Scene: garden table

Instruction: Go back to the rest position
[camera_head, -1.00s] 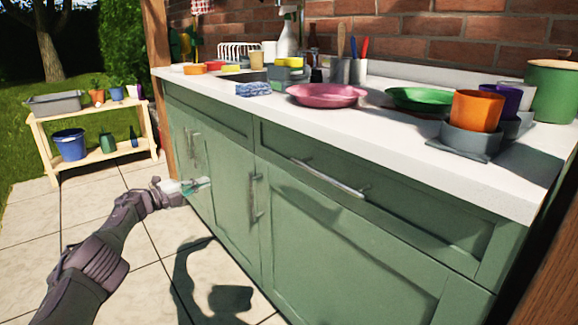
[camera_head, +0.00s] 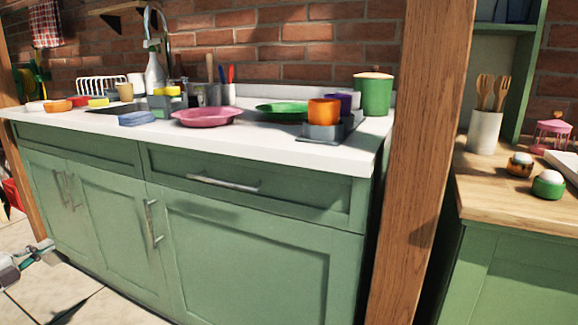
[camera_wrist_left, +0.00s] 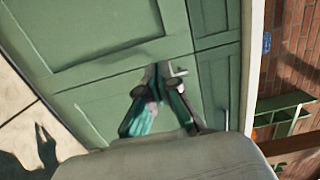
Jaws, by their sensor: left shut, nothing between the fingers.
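My left gripper (camera_head: 43,246) shows at the left edge of the head view, low in front of the green cabinet (camera_head: 262,255). It is shut and empty, apart from the cabinet doors in that view. In the left wrist view its fingers (camera_wrist_left: 160,78) meet at their tips in front of the green cabinet doors (camera_wrist_left: 100,35). My right gripper is in neither view.
The white counter (camera_head: 270,146) holds a pink plate (camera_head: 207,117), a green plate (camera_head: 280,110), an orange cup (camera_head: 324,111) and a green pot (camera_head: 374,95). A wooden post (camera_head: 425,150) stands right of it, before a wooden worktop (camera_head: 500,190). Paving shows at lower left.

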